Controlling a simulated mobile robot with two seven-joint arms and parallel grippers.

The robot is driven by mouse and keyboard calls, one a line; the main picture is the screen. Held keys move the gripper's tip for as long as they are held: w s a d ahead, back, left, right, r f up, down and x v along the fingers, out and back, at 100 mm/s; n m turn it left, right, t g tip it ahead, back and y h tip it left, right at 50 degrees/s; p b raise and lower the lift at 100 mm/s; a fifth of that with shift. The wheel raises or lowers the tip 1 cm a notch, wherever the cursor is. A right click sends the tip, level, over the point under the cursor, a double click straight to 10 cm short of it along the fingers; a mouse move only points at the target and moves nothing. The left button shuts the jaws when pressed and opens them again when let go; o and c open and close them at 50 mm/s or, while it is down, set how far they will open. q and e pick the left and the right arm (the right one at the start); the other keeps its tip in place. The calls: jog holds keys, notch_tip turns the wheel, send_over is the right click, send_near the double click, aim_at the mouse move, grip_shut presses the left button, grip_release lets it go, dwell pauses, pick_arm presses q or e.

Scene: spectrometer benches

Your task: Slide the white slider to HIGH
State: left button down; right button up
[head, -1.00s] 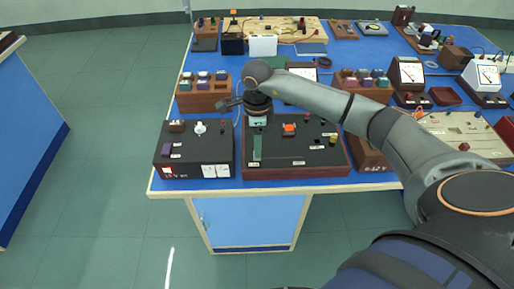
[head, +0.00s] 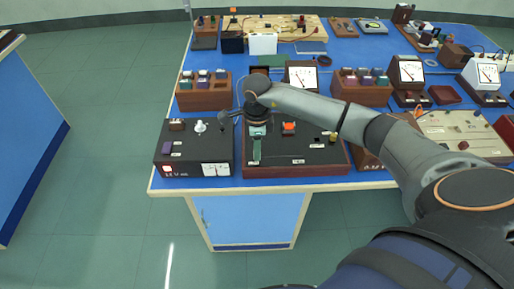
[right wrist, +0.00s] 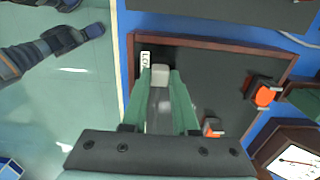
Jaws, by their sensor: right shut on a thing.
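The white slider (right wrist: 160,76) shows in the right wrist view as a pale block on the dark top of a wood-framed box (right wrist: 218,72). It is between the green fingertips of my right gripper (right wrist: 160,82), which is shut on it. A white label (right wrist: 146,60), starting with "LO", lies right by the slider at that end of the box. In the head view my right gripper (head: 257,155) reaches down to the left front part of the same box (head: 300,171); the slider is hidden there by the fingers. My left gripper is not in view.
An orange knob (right wrist: 264,96) sits on the same box, away from the slider. A black box (head: 195,170) with a white knob (head: 200,127) stands just left. A wooden rack (head: 203,98) and a meter (head: 302,75) stand behind. The blue bench's front edge is close.

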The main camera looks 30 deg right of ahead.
grip_shut()
dwell(0.8)
